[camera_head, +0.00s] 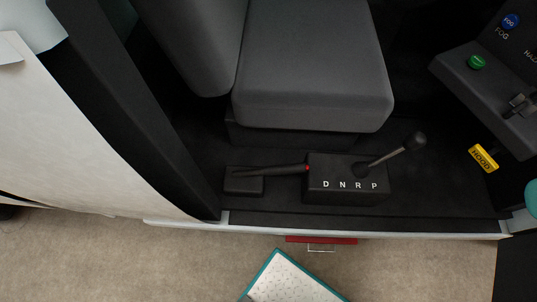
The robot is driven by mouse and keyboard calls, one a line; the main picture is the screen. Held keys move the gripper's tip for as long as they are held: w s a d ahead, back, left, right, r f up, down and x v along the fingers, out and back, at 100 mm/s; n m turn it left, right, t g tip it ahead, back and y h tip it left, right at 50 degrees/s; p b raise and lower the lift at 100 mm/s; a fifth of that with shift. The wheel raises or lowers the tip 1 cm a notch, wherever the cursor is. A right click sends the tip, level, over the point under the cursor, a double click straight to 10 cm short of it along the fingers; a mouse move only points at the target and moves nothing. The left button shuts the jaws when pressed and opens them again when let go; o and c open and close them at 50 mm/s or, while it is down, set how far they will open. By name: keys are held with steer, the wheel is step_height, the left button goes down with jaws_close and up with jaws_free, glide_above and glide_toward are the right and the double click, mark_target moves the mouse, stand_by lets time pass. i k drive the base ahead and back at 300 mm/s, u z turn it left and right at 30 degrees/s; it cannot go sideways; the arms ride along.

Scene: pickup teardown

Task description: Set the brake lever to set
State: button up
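The brake lever (273,170) is a dark lever on a small black base (243,186) on the cab floor, in front of the grey seat. It lies almost flat, pointing right and rising only slightly. Its red tip (307,168) is beside the left end of the gear selector box. No marking for its set position can be read. My gripper does not show in this view.
A gear selector box (345,192) marked D N R P stands right of the brake lever, with a round-knobbed shifter (413,142). The grey seat (310,65) is behind. A yellow HOOD handle (483,158) and dashboard (488,85) are at right. The door sill (330,231) runs in front.

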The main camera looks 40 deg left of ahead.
mark_target(298, 168)
steer(key=u, duration=0.15)
steer(key=k, duration=0.65)
steer(key=u, duration=1.05)
steer(key=i, duration=0.5)
steer(key=z, duration=0.5)
steer(key=k, duration=0.6)
steer(key=z, duration=1.05)
steer(key=k, duration=0.8)
steer(key=z, duration=0.6)
steer(key=i, duration=0.35)
steer(key=u, duration=0.65)
steer(key=i, duration=0.8)
steer(key=u, duration=0.9)
